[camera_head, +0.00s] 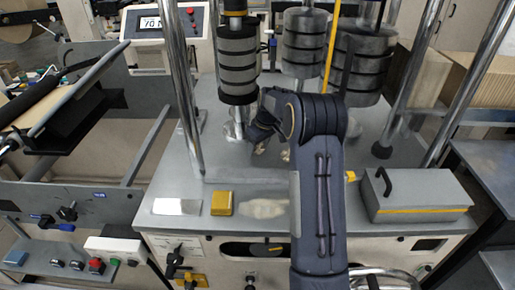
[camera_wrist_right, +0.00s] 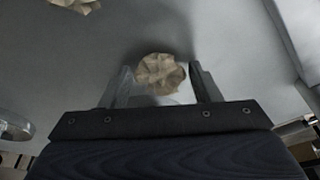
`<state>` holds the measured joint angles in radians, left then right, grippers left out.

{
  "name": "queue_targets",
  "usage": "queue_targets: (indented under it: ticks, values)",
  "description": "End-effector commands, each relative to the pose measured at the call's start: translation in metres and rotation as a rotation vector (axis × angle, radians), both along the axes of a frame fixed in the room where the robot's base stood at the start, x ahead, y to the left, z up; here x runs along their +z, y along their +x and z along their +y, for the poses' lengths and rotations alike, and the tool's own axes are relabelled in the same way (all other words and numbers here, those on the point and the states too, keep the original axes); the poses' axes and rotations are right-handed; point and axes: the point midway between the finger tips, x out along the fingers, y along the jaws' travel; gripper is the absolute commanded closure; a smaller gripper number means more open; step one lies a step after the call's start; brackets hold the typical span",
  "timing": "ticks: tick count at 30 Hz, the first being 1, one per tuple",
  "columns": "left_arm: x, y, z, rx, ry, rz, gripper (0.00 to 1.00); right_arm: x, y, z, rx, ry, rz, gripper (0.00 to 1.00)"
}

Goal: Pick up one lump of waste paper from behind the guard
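A crumpled brown lump of waste paper (camera_wrist_right: 162,74) sits on the grey surface in the right wrist view, between the two finger tips. My right gripper (camera_wrist_right: 160,82) is open, with one finger on each side of this lump; I cannot tell whether they touch it. A second lump (camera_wrist_right: 78,4) is cut off by the top left edge. In the head view my right arm reaches over the machine deck, and its gripper (camera_head: 258,138) is largely hidden behind the wrist. A bit of brown paper (camera_head: 285,155) shows beside it. My left gripper is not in view. I cannot make out a distinct guard panel.
A dark ringed roller (camera_head: 238,60) stands just behind the gripper, with more rollers (camera_head: 303,45) to its right. Chrome posts (camera_head: 182,90) rise left and right. A grey box with a handle (camera_head: 415,195) and a yellow block (camera_head: 222,203) sit on the deck's front.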

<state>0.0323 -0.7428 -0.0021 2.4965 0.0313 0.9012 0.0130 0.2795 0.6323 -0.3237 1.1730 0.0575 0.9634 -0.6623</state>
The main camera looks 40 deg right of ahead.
Motion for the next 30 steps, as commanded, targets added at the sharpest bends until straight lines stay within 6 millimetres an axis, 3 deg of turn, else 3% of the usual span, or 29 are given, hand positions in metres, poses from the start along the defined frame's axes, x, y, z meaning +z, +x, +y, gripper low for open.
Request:
queue_targets:
  ticks: [1,8,22,30]
  values:
    - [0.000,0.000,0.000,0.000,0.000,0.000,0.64,0.000,0.000,0.000,0.000,0.000,0.000,0.50]
    - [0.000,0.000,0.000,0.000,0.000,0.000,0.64,0.000,0.000,0.000,0.000,0.000,0.000,0.78]
    - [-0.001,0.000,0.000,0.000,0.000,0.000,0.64,0.006,0.001,0.000,0.000,0.000,-0.002,0.79]
    - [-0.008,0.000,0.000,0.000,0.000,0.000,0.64,0.042,-0.006,0.005,0.002,-0.001,-0.006,0.79]
